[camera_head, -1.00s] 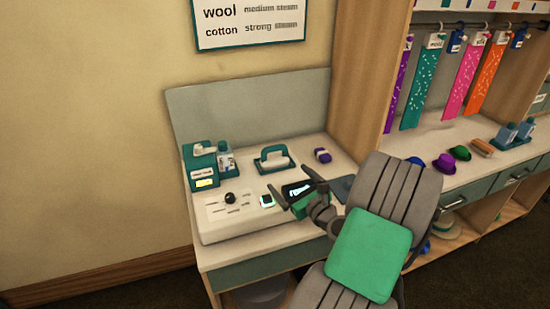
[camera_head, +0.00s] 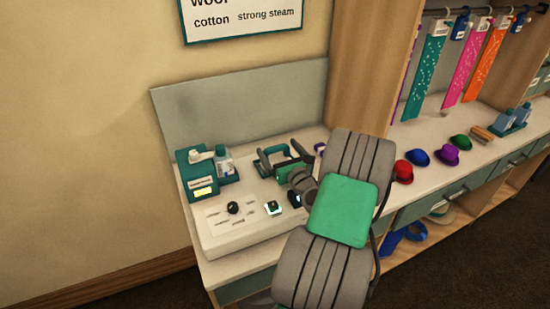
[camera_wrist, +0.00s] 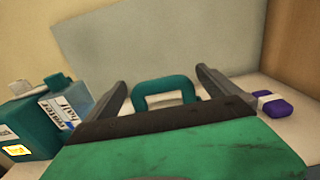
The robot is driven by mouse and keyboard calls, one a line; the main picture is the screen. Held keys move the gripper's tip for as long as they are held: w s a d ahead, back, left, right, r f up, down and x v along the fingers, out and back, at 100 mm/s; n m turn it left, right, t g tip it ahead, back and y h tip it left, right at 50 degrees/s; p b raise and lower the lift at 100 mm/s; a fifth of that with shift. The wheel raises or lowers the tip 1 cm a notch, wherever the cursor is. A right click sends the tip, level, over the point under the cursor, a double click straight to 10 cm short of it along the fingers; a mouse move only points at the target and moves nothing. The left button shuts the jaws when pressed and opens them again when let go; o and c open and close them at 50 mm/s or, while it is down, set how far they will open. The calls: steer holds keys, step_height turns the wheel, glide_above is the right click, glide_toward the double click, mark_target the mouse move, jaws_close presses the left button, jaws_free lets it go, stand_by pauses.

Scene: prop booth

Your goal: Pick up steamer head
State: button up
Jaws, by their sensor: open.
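The steamer head appears to be the teal piece with a looped handle. In the head view, the steamer head (camera_head: 270,151) is at the back of the white worktop, partly hidden by my gripper (camera_head: 281,156). In the wrist view its upright handle (camera_wrist: 163,83) shows ahead, between the two dark fingers of my gripper (camera_wrist: 161,86). The fingers are apart with nothing held. The handle looks beyond the fingertips; I cannot tell the exact distance. The lower part of the steamer head is hidden behind the gripper's body.
A teal unit (camera_head: 196,176) with a bottle (camera_head: 224,161) stands left of the steamer head. A purple roll (camera_wrist: 273,104) lies to its right. A white panel with a black knob (camera_head: 233,208) is in front. A grey back panel (camera_head: 240,100) rises behind.

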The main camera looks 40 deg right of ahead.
steer(key=p+x, duration=0.1)
steer(key=x, duration=0.4)
steer(key=c, duration=1.8)
